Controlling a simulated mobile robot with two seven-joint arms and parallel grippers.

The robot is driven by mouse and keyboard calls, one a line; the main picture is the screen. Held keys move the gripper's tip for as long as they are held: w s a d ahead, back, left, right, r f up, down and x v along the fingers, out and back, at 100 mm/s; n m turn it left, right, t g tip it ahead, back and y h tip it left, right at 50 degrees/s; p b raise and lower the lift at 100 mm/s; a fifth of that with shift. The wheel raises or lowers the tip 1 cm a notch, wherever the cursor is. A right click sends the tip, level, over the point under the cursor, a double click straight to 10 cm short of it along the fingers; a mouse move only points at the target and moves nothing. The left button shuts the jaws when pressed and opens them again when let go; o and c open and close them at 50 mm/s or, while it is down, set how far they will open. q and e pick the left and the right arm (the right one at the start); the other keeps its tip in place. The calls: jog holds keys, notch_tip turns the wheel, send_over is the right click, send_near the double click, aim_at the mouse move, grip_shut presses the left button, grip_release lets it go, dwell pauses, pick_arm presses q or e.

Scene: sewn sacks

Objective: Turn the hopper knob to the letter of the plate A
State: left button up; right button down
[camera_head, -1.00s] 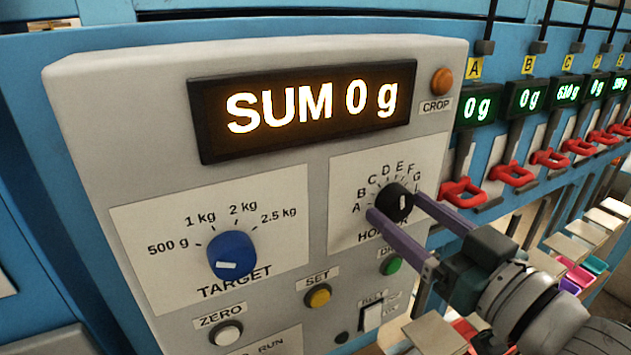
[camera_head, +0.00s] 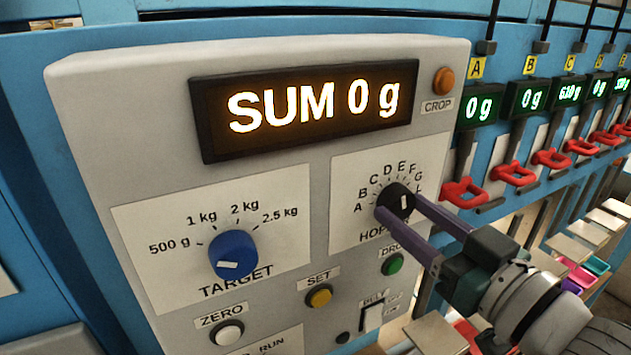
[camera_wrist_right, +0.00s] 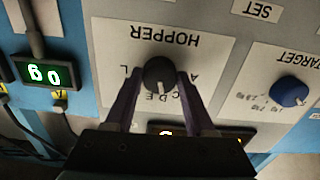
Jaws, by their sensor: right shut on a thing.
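The black hopper knob (camera_head: 398,197) is on the grey control panel, with letters from A upward arranged around it. It also shows in the wrist view (camera_wrist_right: 157,72). A white mark shows on its face; which letter it points at is hard to tell. My right gripper (camera_head: 398,208) is shut on the knob, one purple finger on each side. In the wrist view the fingers (camera_wrist_right: 158,80) also flank the knob. The yellow plate A (camera_head: 476,68) is above the first green display, which reads 0 g. My left gripper is not in view.
The blue TARGET knob (camera_head: 233,256) sits left of the hopper knob. A green button (camera_head: 392,264) and a yellow SET button (camera_head: 319,296) are below. The amber display (camera_head: 305,108) reads SUM 0 g. Red handles (camera_head: 463,192) line the right side.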

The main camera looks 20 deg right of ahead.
jog(key=n, duration=0.4)
jog(key=shift+b, duration=0.3)
jog(key=n, duration=0.4)
jog(key=shift+d+b, duration=0.1)
jog(key=shift+b, duration=0.2)
jog(key=n+b, duration=0.1)
jog(key=n, duration=0.3)
jog(key=shift+r+n, duration=0.1)
jog(key=shift+n, duration=1.1)
jog(key=shift+c, duration=1.2)
grip_release()
